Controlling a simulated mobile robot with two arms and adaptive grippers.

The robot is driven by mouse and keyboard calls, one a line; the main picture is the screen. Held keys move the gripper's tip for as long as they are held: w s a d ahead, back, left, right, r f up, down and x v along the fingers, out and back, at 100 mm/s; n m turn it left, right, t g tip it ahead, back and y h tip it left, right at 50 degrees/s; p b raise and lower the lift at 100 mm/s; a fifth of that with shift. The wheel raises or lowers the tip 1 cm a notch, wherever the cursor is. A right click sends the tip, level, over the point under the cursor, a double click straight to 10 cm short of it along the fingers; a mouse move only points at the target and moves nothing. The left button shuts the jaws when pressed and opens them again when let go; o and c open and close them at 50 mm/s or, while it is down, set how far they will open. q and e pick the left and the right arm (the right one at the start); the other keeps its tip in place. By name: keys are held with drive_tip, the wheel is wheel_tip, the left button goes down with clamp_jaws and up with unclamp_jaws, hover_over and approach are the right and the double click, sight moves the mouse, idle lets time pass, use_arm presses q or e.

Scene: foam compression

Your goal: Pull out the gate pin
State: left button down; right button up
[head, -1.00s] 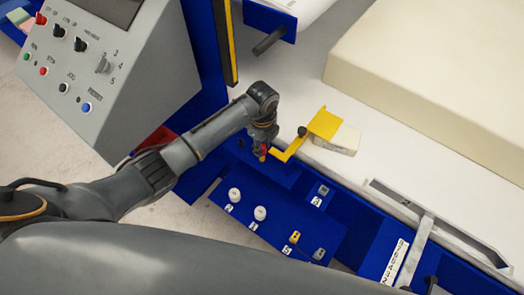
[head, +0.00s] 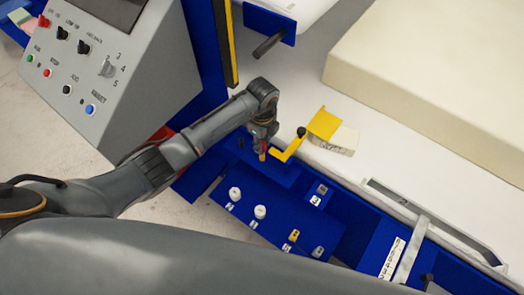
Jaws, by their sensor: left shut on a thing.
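My left gripper (head: 262,147) points down beside the yellow gate bracket (head: 287,154), over the blue frame edge. It is shut on a small part with red and yellow on it, which seems to be the gate pin (head: 263,155). The fingers hide most of the pin, and I cannot tell whether it is still in its hole. The yellow gate (head: 324,123) lies on the white bed's edge, with a black knob (head: 301,132) on its arm. My right gripper does not show.
A large cream foam block (head: 440,80) lies on the white bed. A grey control panel (head: 80,62) with knobs and buttons stands at upper left. A blue panel (head: 270,222) with white knobs and switches is below the gripper. A small pale block (head: 341,141) sits by the gate.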

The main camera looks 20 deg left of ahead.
use_arm(q)
drive_tip(key=shift+r, duration=0.15)
drive_tip(key=shift+r+p, duration=2.2)
drive_tip(key=shift+r, duration=0.3)
